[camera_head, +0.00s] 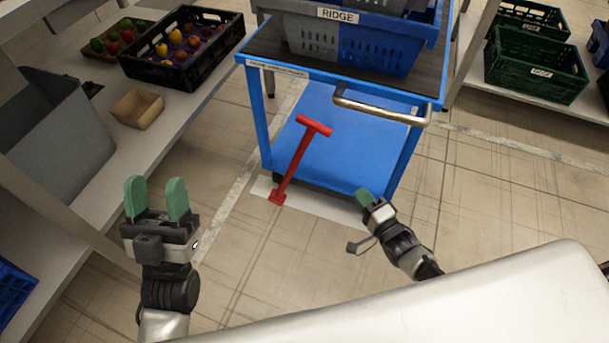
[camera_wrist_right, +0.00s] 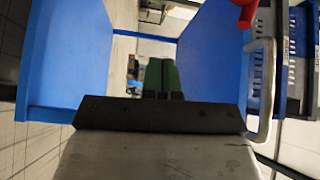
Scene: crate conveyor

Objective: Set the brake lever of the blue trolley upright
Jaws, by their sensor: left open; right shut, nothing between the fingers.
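The blue trolley (camera_head: 330,135) stands ahead in the head view, with a lower deck and a metal push handle (camera_head: 380,108). Its red brake lever (camera_head: 301,160) rises from a foot at the trolley's near left corner and leans, with a crossbar on top. My left gripper (camera_head: 157,186) is open and empty, left of the lever and apart from it. My right gripper (camera_head: 364,198) is shut and empty, near the trolley's front right corner, to the right of the lever. In the right wrist view, the shut green fingers (camera_wrist_right: 162,76) point between blue trolley parts, and a red piece of the lever (camera_wrist_right: 243,13) shows at the top.
A grey and blue crate (camera_head: 340,38) labelled RIDGE sits on the trolley top. A shelf at left holds a black crate of produce (camera_head: 180,72), a small tan box (camera_head: 137,108) and a grey bin (camera_head: 62,130). Green crates (camera_head: 535,70) stand at right. Floor between my grippers is clear.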

